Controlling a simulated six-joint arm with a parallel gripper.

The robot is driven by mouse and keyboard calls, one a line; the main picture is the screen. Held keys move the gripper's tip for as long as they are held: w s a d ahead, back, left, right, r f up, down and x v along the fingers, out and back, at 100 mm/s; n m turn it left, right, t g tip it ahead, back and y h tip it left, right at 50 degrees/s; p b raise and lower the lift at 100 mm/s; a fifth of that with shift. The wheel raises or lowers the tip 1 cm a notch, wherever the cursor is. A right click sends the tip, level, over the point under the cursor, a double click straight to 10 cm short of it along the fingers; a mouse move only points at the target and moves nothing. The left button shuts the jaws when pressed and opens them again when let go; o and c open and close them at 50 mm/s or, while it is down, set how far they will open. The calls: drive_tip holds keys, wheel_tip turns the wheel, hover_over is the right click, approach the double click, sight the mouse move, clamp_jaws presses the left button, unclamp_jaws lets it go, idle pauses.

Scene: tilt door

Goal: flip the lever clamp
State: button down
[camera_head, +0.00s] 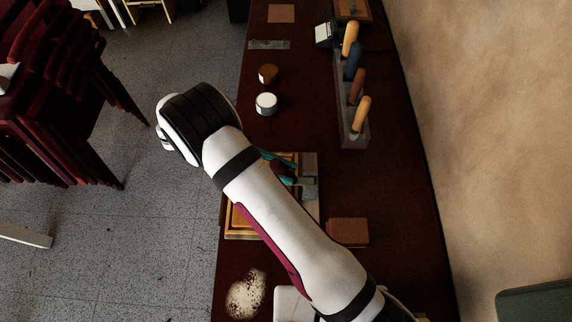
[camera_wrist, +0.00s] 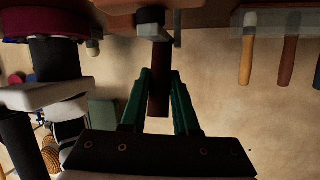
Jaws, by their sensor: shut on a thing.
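The lever clamp shows in the head view as a grey metal part (camera_head: 308,191) on a wood-framed board (camera_head: 236,228), partly hidden behind my arm. In the wrist view its dark red lever handle (camera_wrist: 159,102) extends from a metal piece near the top edge. My gripper (camera_wrist: 160,82), with green fingers, is shut on this handle, one finger on each side. In the head view only a bit of teal finger (camera_head: 270,156) shows past my arm, beside the clamp. My arm hides most of the board and the grip itself.
A rack (camera_head: 355,125) of wooden-handled tools stands along the wall side of the dark table. A brown block (camera_head: 348,231) sits right of the board. A white-lidded jar (camera_head: 266,104) and a brown jar (camera_head: 268,74) stand beyond. Stacked red chairs (camera_head: 60,90) are at left.

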drive_tip(key=shift+a+f+h, duration=0.1)
drive_tip(key=shift+f+h, duration=0.1)
drive_tip(key=shift+h, duration=0.2)
drive_tip(key=c, duration=0.7)
unclamp_jaws()
drive_tip(key=shift+o, duration=0.2)
drive_tip(key=v, duration=0.7)
drive_tip(key=shift+a, duration=0.25)
drive_tip(key=shift+r, duration=0.1)
